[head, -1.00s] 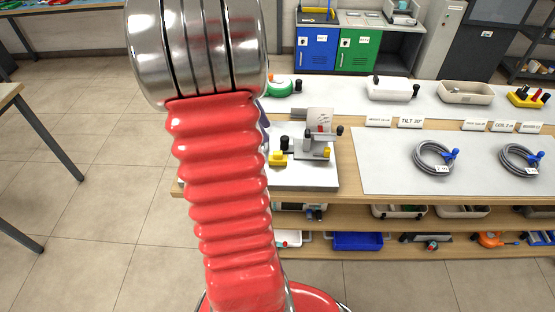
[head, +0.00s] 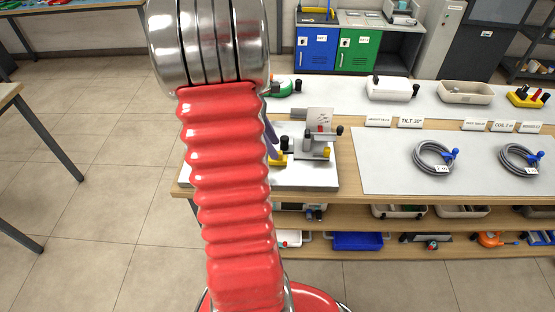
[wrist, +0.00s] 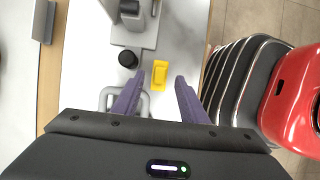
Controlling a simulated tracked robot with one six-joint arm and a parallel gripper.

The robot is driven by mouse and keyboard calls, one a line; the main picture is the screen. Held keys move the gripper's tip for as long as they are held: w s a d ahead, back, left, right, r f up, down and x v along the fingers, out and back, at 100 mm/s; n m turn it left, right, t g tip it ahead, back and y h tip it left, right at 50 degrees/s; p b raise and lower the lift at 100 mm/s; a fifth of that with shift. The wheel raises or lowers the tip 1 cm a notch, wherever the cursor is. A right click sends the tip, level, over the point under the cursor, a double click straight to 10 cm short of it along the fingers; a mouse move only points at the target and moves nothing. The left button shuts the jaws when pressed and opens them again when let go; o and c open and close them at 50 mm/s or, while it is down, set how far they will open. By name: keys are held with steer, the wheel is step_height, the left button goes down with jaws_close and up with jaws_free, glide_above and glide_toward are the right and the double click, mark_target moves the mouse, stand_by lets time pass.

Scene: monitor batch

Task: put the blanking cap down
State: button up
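My gripper (wrist: 159,78) has two purple fingers spread apart with a gap between them, and they hold nothing. A small yellow block (wrist: 160,74) lies on the white board between and just beyond the fingertips, with space on both sides. It also shows in the head view (head: 279,160), beside a purple finger (head: 271,140). A round black cap (wrist: 127,58) stands left of the left fingertip, apart from it. I cannot tell which of these two is the blanking cap. A grey fixture (head: 316,146) stands beside them on the board; it also shows in the wrist view (wrist: 133,34).
The white board (head: 305,181) sits on a wooden bench. A grey mat (head: 385,172) with cable coils (head: 434,158) lies to the right. A pale handle-like loop (wrist: 106,97) is close to the left finger. My red arm hides part of the bench.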

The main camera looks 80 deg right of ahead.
steer(key=shift+x, duration=1.45)
steer(key=shift+c, duration=0.4)
jaws_close()
